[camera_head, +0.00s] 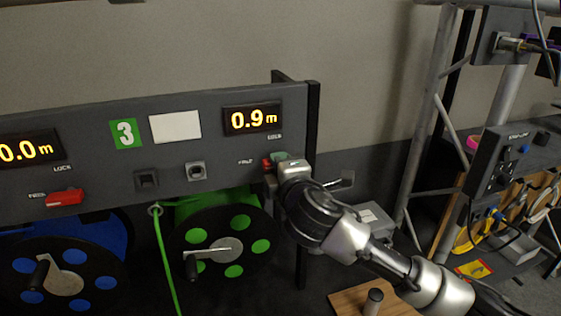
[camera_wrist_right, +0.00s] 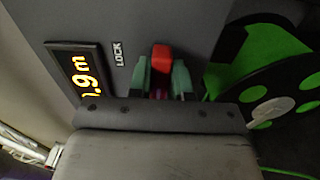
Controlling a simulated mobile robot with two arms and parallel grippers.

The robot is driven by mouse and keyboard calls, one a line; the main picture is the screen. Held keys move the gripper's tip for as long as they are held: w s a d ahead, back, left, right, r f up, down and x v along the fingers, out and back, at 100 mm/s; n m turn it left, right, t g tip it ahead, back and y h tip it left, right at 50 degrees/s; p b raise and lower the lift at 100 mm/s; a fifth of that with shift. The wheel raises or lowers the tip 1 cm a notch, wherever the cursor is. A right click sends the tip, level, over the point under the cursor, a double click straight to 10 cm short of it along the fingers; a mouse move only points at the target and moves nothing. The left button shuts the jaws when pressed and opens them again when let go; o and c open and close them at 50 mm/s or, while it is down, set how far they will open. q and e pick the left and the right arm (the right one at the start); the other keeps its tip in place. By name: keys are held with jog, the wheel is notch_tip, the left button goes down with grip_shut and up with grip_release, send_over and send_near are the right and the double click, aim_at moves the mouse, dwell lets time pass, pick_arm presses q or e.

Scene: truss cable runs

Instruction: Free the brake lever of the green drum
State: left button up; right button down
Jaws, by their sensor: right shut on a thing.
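The red brake lever (camera_head: 267,163) of the green drum is on the grey panel, below the 0.9 m display. The green drum (camera_head: 226,246) hangs under the panel with a black flange and a crank. My right gripper (camera_head: 277,160) is at the lever. In the right wrist view the lever's red end (camera_wrist_right: 161,57) shows between the green fingers of my right gripper (camera_wrist_right: 161,78), which is shut on it. The gripper hides part of the lever, so I cannot tell its exact angle. My left gripper is not in view.
A green cable (camera_head: 165,262) runs down from a guide ring left of the drum. The blue drum (camera_head: 68,265) with its own red lever (camera_head: 64,198) is further left. A black post (camera_head: 311,130) stands beside my right wrist. A metal truss (camera_head: 418,150) stands at right.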

dwell(0.5)
jog(key=c, duration=1)
grip_release()
jog(key=shift+c, duration=0.2)
jog(key=b+v, duration=0.3)
jog(key=v, duration=0.7)
jog(key=shift+s, duration=0.4)
jog(key=shift+d+f, duration=0.1)
